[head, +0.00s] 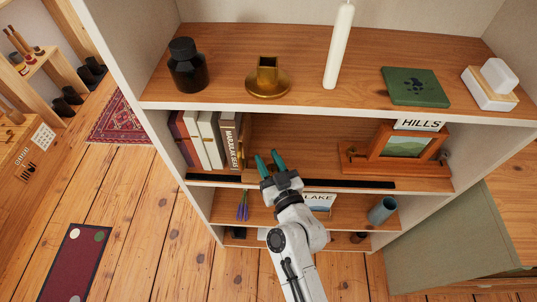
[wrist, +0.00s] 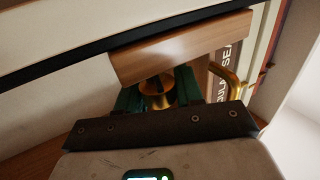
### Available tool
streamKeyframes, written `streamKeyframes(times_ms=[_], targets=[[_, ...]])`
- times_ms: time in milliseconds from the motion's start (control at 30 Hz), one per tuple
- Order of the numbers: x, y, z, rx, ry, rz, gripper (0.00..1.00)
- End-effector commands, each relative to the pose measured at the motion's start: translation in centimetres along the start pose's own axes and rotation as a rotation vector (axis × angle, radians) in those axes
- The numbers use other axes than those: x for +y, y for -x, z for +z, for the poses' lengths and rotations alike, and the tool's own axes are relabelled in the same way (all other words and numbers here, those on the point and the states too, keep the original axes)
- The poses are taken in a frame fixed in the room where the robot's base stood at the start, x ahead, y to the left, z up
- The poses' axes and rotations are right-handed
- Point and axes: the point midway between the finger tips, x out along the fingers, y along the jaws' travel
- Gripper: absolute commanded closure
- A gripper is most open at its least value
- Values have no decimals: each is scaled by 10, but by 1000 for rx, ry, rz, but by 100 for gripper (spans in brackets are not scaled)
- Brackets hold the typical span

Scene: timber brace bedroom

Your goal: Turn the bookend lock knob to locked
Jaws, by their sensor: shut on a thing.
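The brass lock knob (wrist: 158,88) sits beneath the wooden bookend block (wrist: 185,45) in the wrist view. My gripper (wrist: 158,98) is shut on the knob, with one green finger on each side of it. The fingers and the dark gripper body hide part of the knob, and I cannot read its lock position. In the head view my gripper (head: 270,160) reaches into the middle shelf, just right of the row of books. The knob is hidden there behind the fingers.
Upright books (head: 205,140) stand left of my gripper. A curved brass bar (wrist: 232,86) is close to the right finger. A framed picture (head: 406,146) stands at the shelf's right. The upper shelf board (head: 325,60) holds a candle (head: 339,48) and a brass holder (head: 267,82).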

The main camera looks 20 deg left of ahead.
Motion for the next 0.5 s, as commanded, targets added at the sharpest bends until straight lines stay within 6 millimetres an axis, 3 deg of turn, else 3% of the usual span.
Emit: streamKeyframes(times_ms=[500], targets=[[-1,0,-2,-3,0,56,95]])
